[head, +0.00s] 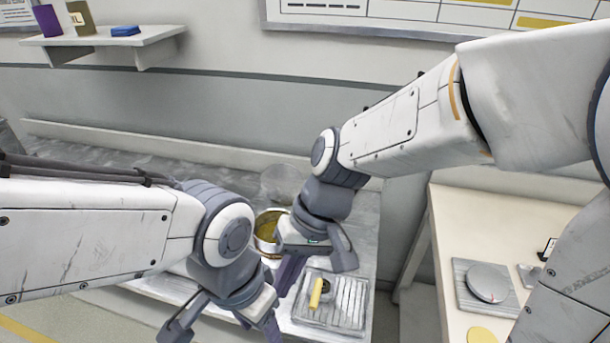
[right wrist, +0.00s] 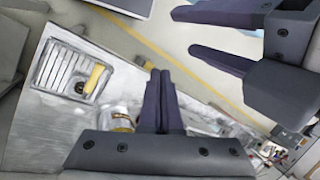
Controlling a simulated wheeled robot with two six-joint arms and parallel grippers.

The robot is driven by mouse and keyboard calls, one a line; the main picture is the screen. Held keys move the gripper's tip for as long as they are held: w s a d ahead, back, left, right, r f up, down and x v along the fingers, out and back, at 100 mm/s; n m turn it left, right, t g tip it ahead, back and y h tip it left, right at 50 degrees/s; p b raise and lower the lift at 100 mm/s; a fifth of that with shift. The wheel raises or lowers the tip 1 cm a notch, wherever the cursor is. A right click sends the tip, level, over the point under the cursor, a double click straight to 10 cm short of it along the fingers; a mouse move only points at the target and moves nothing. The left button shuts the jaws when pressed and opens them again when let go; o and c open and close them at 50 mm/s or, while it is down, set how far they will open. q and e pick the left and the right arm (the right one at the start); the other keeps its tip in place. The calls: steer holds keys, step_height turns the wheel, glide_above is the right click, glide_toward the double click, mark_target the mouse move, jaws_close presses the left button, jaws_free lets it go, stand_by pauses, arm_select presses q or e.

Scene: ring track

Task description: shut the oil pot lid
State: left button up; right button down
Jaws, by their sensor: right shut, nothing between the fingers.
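The oil pot (head: 262,232) is a round metal pot with yellow-brown contents, standing on the grey counter. Its top is open. A grey round disc (head: 283,182), apparently its lid, stands raised behind it. My right gripper (head: 288,278) is just right of and in front of the pot in the head view, partly hiding it. Its two fingers are together and empty in the right wrist view (right wrist: 162,75), where the pot (right wrist: 120,122) is partly hidden beside them. My left gripper (head: 224,332) is in front of the pot with its fingers apart; it also shows in the right wrist view (right wrist: 222,38).
A separate table (head: 450,215) at the right holds a grey board with a round disc (head: 487,283). A wall shelf (head: 100,42) is at upper left.

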mark_target(296, 170)
steer(key=w+d+f+m+t+y+b, duration=0.1)
steer(key=w+f+m+t+y+b, duration=0.25)
steer(key=w, duration=0.75)
steer(key=w+f+m+t+y+b, duration=0.1)
steer(key=w+f+m+y+b, duration=0.35)
steer(key=w, duration=0.65)
steer(key=w+d+f+m+t+b, duration=0.1)
steer(key=w+d+m+t, duration=0.25)
steer(key=w+d, duration=0.4)
steer(key=w+d+m+t+b, duration=0.15)
steer(key=w+d+t, duration=0.3)
steer(key=w, duration=0.55)
arm_select(q)
step_height(296, 170, down, 10)
steer(key=p, duration=0.2)
steer(key=shift+d+f+p, duration=0.15)
steer(key=shift+f+p, duration=0.1)
steer(key=shift+p, duration=0.05)
arm_select(e)
steer(key=shift+m+y, duration=0.3)
steer(key=shift+m, duration=0.1)
steer(key=shift+w+a+f, duration=0.1)
steer(key=shift+w+a, duration=0.25)
steer(key=shift+a, duration=1.2)
steer(key=shift+w+a+r, duration=0.1)
steer(key=shift+w+a, duration=0.25)
steer(key=shift+a, duration=1.15)
steer(key=shift+w+a+f, duration=0.1)
steer(key=shift+w+a, duration=0.25)
steer(key=shift+a, duration=1.2)
